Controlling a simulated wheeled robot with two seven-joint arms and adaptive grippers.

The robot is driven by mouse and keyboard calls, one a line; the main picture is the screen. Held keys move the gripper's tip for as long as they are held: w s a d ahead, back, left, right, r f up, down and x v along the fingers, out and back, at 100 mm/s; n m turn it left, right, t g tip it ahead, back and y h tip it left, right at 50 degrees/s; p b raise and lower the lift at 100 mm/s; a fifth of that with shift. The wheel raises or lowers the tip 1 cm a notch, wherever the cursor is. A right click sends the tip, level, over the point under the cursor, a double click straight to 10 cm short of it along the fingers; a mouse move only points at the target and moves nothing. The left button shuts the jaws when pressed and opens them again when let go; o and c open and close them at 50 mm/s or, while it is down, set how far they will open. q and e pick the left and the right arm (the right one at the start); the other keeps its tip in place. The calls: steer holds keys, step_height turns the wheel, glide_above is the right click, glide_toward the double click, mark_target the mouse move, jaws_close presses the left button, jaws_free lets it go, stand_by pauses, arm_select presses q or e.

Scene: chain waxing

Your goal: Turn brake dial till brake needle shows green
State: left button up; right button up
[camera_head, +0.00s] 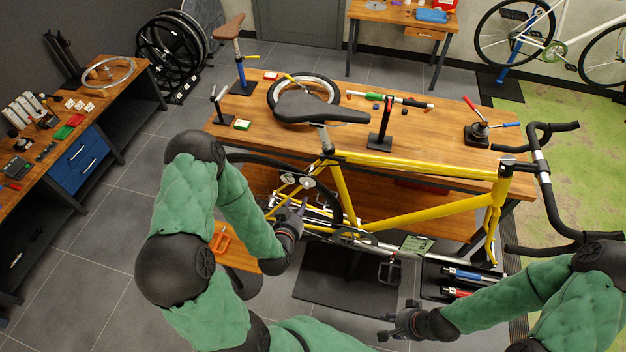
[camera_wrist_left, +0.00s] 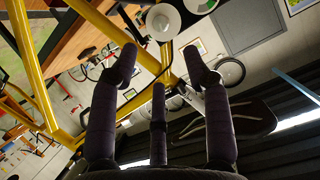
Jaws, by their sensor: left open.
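A yellow bicycle (camera_head: 400,213) stands in front of the workbench. Two small pale round parts sit near its rear wheel; one (camera_head: 307,182) shows in the head view. In the left wrist view a white round disc (camera_wrist_left: 163,22) and a second round face (camera_wrist_left: 200,4), partly cut off, lie at the top edge. I cannot tell which is the brake dial, nor read a needle. My left gripper (camera_head: 293,207) is open and empty, just below these parts; its spread fingers also show in the left wrist view (camera_wrist_left: 160,62). My right gripper (camera_head: 386,326) looks open and empty at the bottom.
The wooden workbench (camera_head: 440,135) behind the bicycle holds tools and a small wheel. A dark mat (camera_head: 330,285) lies under the bicycle. A tray with blue and red tools (camera_head: 462,274) is at its right. The bicycle frame and rear wheel crowd my left gripper.

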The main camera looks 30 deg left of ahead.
mark_target(306, 187)
arm_select(q)
steer(key=p+x, duration=0.1)
steer(key=x, duration=0.9)
steer(key=shift+w+a+f, duration=0.15)
steer(key=shift+w+f, duration=0.05)
steer(key=shift+w, duration=0.05)
jaws_close()
